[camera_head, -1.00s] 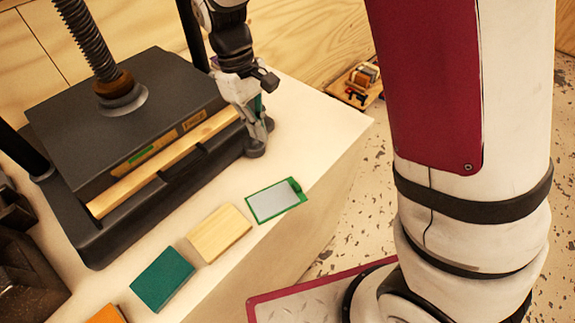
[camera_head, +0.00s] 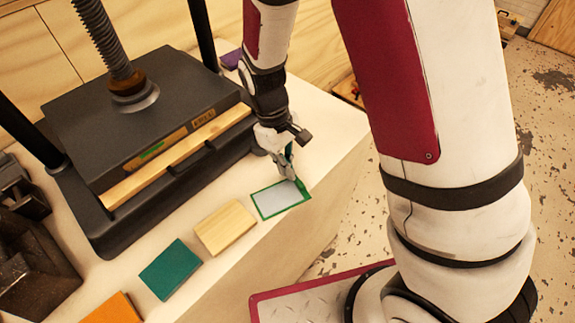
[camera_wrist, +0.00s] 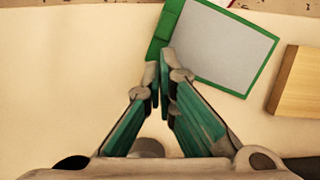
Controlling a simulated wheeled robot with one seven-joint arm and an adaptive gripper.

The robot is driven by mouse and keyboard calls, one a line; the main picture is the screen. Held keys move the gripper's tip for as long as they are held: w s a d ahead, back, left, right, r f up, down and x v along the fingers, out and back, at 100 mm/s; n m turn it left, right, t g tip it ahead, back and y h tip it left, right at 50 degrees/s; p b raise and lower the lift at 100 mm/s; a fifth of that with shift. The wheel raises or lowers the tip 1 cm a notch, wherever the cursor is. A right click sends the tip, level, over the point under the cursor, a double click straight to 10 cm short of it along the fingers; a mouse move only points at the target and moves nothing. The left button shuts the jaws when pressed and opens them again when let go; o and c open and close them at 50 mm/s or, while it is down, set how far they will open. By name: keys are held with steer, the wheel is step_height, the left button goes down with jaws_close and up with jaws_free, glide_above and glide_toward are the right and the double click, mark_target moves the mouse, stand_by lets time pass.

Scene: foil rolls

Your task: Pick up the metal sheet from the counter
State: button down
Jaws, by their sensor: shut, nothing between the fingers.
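The metal sheet (camera_head: 279,198) is a flat grey panel with a green border and a thicker green tab at one end. It lies flat on the pale counter (camera_head: 232,268) near its front edge. It also shows in the wrist view (camera_wrist: 213,45), at the top, with its tab to the left. My gripper (camera_head: 288,174) is at the sheet's tab end in the head view. In the wrist view my gripper (camera_wrist: 160,85) has its fingertips together and empty, close beside the tab's lower end. I cannot tell whether they touch the sheet.
A wooden block (camera_head: 225,228) lies close to the sheet, and it shows at the right in the wrist view (camera_wrist: 298,82). A teal block (camera_head: 170,269) and an orange block (camera_head: 111,308) lie further along. A black screw press (camera_head: 140,125) stands behind.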

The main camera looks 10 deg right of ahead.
steer(key=shift+s+d+r+p, duration=0.1)
steer(key=shift+s+d+p, duration=0.45)
steer(key=shift+s, duration=0.35)
steer(key=shift+w, duration=0.1)
